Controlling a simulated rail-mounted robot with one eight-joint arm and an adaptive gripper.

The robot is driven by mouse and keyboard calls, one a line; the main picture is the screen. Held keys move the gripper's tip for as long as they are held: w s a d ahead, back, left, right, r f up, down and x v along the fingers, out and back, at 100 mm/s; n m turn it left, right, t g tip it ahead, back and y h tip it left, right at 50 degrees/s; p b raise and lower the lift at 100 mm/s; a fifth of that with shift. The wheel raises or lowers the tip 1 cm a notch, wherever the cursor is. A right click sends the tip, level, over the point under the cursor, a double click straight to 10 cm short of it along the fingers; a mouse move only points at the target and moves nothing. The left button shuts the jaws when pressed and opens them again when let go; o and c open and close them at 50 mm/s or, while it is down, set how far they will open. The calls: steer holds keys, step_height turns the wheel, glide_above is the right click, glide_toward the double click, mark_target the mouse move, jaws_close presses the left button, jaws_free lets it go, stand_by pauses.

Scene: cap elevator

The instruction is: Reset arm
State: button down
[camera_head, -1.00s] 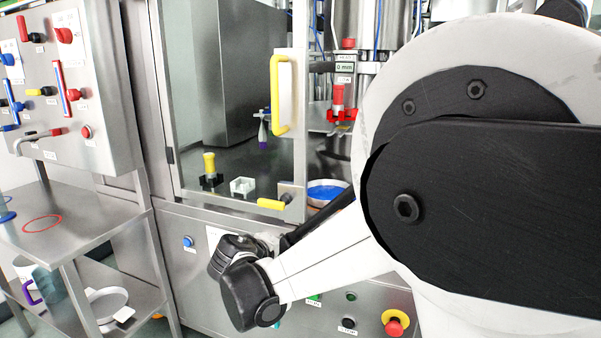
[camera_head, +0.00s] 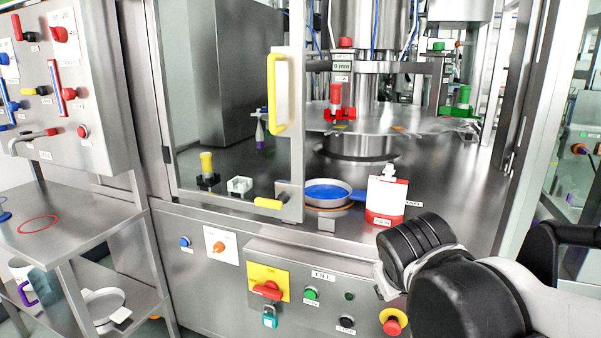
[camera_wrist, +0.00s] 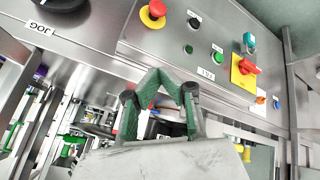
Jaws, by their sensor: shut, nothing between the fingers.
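My gripper (camera_wrist: 159,75) shows in the wrist view. Its two green fingers are closed together at the tips with nothing between them. It is apart from the steel control panel (camera_wrist: 215,75) that fills the upper part of that view. My arm stands at the lower right of the head view, in front of the machine; the gripper's fingers cannot be made out there.
The machine's front panel carries a red emergency button (camera_head: 393,322), a red switch (camera_head: 267,290) and a green button (camera_head: 311,293). The glass door with a yellow handle (camera_head: 277,95) stands at centre left. A blue-filled bowl (camera_head: 327,192) and a red-white pouch (camera_head: 386,198) stand on the deck.

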steer(key=s+d+f+m+y, duration=0.2)
steer(key=s+d+m, duration=0.1)
steer(key=s, duration=0.8)
step_height(320, 180, up, 18)
steer(key=p, duration=1.8)
steer(key=shift+s+f, duration=0.2)
steer(key=shift+s, duration=0.15)
